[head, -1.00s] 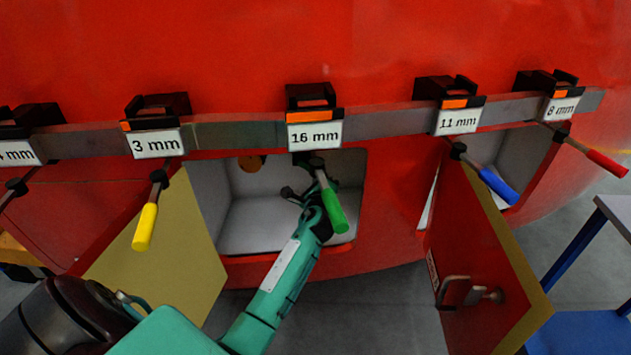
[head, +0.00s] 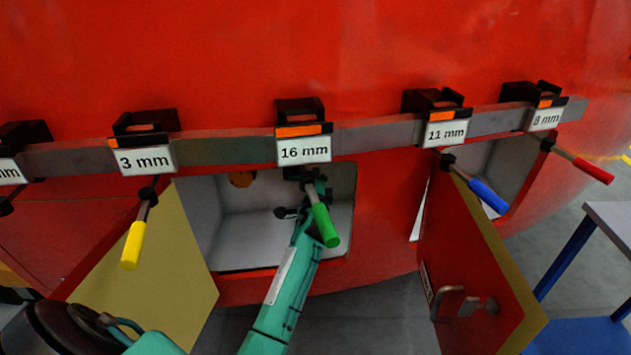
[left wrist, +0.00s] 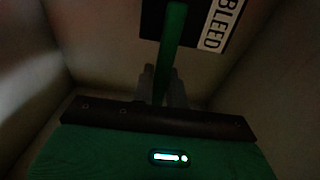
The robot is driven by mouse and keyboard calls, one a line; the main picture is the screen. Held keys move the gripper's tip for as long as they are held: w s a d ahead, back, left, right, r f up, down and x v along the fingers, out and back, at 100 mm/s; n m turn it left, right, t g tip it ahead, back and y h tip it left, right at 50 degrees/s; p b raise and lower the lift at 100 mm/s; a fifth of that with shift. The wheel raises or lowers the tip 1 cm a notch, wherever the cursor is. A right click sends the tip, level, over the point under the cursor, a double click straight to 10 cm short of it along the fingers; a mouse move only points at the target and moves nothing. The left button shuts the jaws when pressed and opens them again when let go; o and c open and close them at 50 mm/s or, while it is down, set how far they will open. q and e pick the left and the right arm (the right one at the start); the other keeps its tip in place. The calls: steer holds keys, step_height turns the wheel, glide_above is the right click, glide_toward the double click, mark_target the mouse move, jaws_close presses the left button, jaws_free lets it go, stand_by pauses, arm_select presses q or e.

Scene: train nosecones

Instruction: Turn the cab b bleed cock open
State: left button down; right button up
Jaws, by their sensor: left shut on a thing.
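My left arm reaches into an open compartment (head: 268,225) in the red nosecone, below the 16 mm label. My left gripper (head: 303,206) is inside it, partly hidden by a hanging green-handled tool. In the left wrist view, a green lever (left wrist: 174,40) runs up between the two fingers of the gripper (left wrist: 161,80), which is shut on it. A plate lettered BLEED (left wrist: 222,25) is beside the lever's upper end. The cock's body is not clear in the dark, and I cannot read its angle. My right gripper is not in view.
Screwdriver-like tools with yellow (head: 133,246), green (head: 325,225), blue (head: 488,196) and red (head: 594,171) handles hang from a grey rail (head: 372,136). An open red door (head: 465,265) stands right of the compartment. A blue-legged table (head: 560,258) is at far right.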

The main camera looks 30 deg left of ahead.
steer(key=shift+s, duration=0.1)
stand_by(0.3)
arm_select(q)
steer(key=c, duration=1.4)
jaws_free()
